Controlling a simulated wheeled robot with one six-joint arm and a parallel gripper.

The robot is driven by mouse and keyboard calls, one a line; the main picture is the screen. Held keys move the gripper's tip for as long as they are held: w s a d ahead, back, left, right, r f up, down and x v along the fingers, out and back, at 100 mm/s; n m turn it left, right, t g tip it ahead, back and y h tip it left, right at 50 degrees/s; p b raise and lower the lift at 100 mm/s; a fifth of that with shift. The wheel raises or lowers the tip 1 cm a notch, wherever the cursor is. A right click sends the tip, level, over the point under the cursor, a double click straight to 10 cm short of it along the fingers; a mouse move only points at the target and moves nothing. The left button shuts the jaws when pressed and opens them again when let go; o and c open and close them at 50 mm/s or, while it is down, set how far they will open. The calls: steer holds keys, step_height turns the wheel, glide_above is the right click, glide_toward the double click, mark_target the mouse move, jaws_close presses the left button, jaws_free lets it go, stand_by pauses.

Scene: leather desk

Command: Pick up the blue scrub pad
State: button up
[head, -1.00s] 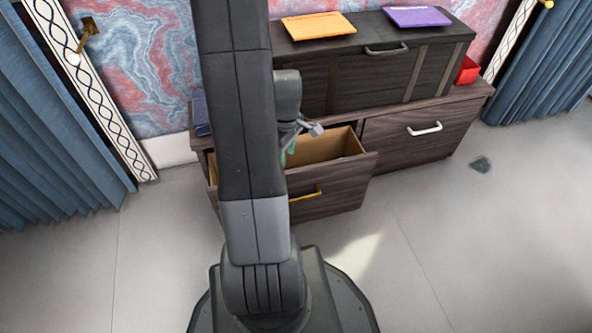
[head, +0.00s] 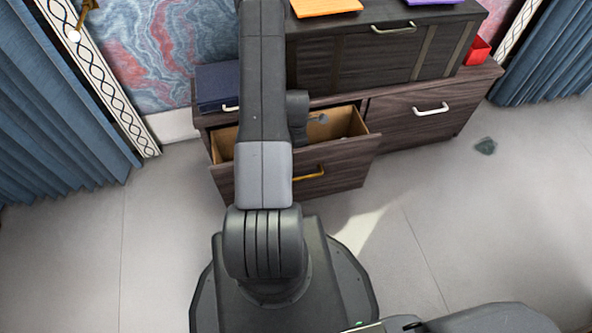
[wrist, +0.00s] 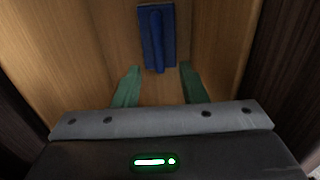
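The blue scrub pad (wrist: 156,35) shows in the wrist view as a flat blue rectangle with a raised ridge, inside the open wooden drawer (wrist: 205,20). My gripper (wrist: 159,67) is open, its two green fingers apart, pointing into the drawer. The pad is just beyond the fingertips, roughly centred between them, and nothing is held. In the head view the open drawer (head: 352,124) is partly covered by my arm. The pad and the fingers cannot be made out there.
Drawer walls are close on both sides of my gripper. On the cabinet (head: 400,135) stand a dark chest (head: 400,50), a navy box (head: 218,85) and a red container (head: 476,50).

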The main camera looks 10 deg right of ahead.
steer(key=f+b, duration=0.1)
steer(key=f, duration=0.4)
steer(key=f+b, duration=0.2)
steer(key=f, duration=0.3)
steer(key=shift+w+a+f, duration=0.15)
steer(key=shift+a+f, duration=0.05)
steer(key=shift+f, duration=0.15)
steer(key=shift+c, duration=0.5)
jaws_close()
